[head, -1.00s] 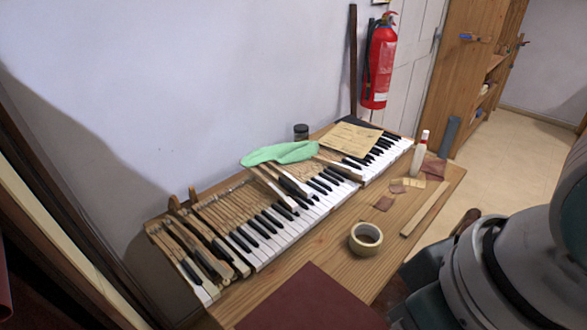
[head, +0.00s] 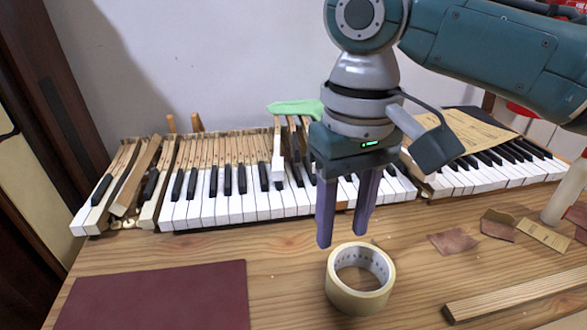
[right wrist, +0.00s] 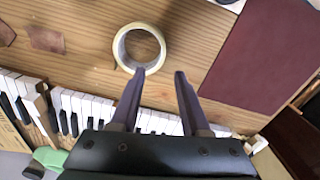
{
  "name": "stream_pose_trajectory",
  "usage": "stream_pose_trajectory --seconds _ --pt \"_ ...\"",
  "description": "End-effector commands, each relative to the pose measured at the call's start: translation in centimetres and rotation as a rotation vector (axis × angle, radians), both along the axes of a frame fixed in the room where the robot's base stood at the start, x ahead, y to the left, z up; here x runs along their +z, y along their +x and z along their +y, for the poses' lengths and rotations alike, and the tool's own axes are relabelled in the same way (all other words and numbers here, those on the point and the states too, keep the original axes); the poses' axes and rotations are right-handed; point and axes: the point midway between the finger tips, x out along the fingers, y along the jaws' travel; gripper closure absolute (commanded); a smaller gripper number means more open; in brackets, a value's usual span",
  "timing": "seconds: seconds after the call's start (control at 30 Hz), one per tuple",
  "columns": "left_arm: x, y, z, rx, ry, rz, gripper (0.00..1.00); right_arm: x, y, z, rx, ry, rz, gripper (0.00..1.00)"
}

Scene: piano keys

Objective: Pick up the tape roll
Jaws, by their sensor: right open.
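The tape roll (head: 342,292) is a pale yellow ring lying flat on the wooden bench in front of the piano keys. It also shows in the right wrist view (right wrist: 121,49), just beyond the fingertips. My right gripper (head: 341,240) points down from above, its two dark purple fingers apart and nothing between them. Its tips are close behind and above the roll, nearer its left side. In the right wrist view my right gripper (right wrist: 160,72) is open, with the roll ahead of the left finger. My left gripper is not in view.
The piano keys (head: 235,200) run along the back of the bench. A dark red mat (head: 155,298) lies to the left of the roll. Leather scraps (head: 453,240) and a wooden strip (head: 520,294) lie to the right.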

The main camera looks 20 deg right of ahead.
Motion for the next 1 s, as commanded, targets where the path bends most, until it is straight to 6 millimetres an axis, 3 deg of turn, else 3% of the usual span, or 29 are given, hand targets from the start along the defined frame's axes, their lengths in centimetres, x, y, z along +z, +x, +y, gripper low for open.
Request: stream_pose_trajectory --seconds 0.23,0.47,0.7,1.0 --pt "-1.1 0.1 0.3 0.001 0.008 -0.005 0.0 -3.5 0.0 -0.2 -0.008 -0.003 0.006 0.54" --pt "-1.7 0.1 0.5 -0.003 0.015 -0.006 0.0 -5.7 -0.1 -0.2 -0.006 -0.004 0.003 0.54" --pt "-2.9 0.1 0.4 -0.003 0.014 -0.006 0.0 -9.4 -0.4 -0.1 -0.006 -0.003 0.003 0.54" --pt "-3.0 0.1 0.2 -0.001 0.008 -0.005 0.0 -10.0 -0.4 -0.1 -0.006 -0.003 0.001 0.54"
